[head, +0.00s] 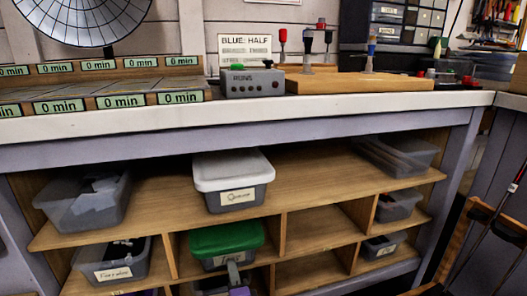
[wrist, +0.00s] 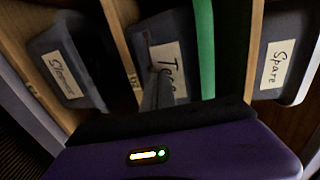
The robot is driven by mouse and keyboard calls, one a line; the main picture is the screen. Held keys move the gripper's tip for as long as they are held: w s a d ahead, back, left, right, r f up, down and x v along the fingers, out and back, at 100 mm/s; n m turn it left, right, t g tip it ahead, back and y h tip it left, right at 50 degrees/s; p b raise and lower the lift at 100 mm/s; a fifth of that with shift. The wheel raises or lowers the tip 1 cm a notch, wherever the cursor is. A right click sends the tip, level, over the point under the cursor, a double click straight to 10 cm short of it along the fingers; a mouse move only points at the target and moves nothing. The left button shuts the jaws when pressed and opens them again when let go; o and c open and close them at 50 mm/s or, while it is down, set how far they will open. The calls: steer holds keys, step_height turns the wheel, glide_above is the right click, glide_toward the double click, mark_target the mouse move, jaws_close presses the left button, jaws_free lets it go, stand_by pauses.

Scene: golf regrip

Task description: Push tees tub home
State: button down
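The tees tub (head: 225,239) is a grey tub with a green lid in a middle-row compartment of the shelving. Its front sticks out past the shelf edge. In the wrist view the tub (wrist: 178,28) appears turned sideways, with its green lid (wrist: 205,50) to the right and its "Tees" label (wrist: 166,58) partly covered. My gripper (head: 232,267) is in front of the tub's face, low and near the middle. In the wrist view its grey fingers (wrist: 157,88) look closed together and empty, overlapping the label. I cannot tell whether they touch the tub.
A white-lidded tub (head: 232,180) stands on the shelf above. A "Spare" tub (wrist: 275,62) and another labelled tub (wrist: 65,65) flank the tees tub in the wrist view. Wooden dividers (head: 169,257) bound its compartment. The compartment to the right (head: 322,230) looks empty. The workbench top (head: 300,108) overhangs the shelving.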

steer(key=p+v, duration=0.4)
steer(key=v, duration=0.4)
stand_by(1.4)
